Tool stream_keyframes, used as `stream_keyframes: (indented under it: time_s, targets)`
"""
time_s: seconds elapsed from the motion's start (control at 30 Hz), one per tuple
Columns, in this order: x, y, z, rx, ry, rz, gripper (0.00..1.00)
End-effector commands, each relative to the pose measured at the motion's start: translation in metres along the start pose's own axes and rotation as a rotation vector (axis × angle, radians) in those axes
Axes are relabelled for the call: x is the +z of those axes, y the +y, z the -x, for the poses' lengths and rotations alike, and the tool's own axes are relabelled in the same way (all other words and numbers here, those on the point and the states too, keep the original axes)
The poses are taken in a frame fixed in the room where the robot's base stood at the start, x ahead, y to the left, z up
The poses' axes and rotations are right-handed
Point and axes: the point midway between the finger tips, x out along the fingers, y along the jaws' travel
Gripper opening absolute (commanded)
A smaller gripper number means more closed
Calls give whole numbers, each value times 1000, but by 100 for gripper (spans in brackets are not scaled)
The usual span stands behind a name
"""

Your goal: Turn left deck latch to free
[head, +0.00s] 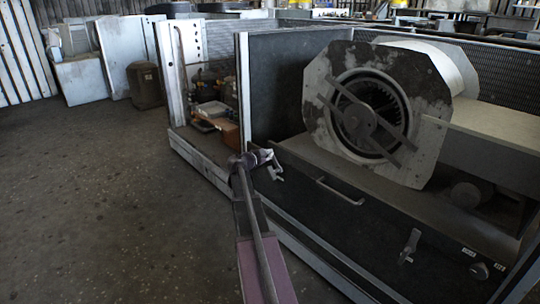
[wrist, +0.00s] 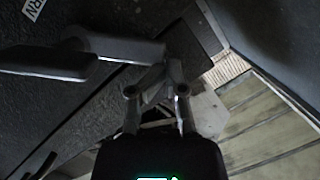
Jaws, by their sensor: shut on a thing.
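The left deck latch (head: 277,173) is on the dark front panel of the blower housing, at its left end in the head view. In the wrist view the latch (wrist: 110,47) is a grey metal part with a thick rounded arm running left. My gripper (head: 268,160) is at the latch in the head view. In the wrist view my gripper (wrist: 156,78) has its fingertips close together and shut at the latch's right end. The fingers hide the exact contact. The right deck latch (head: 410,246) hangs lower right on the same panel, apart from my gripper.
A bar handle (head: 340,192) sticks out of the panel between the latches. The blower (head: 365,115) with its round inlet stands above the deck. An upright cabinet edge (head: 243,95) rises just behind my gripper. The floor (head: 90,200) to the left is clear.

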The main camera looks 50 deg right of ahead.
Motion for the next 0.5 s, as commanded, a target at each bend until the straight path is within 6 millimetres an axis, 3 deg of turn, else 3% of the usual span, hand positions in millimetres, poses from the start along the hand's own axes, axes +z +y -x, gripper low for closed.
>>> stream_keyframes:
  time_s: [0.5]
  targets:
    - [-18,-2,5,-1,2,1,0]
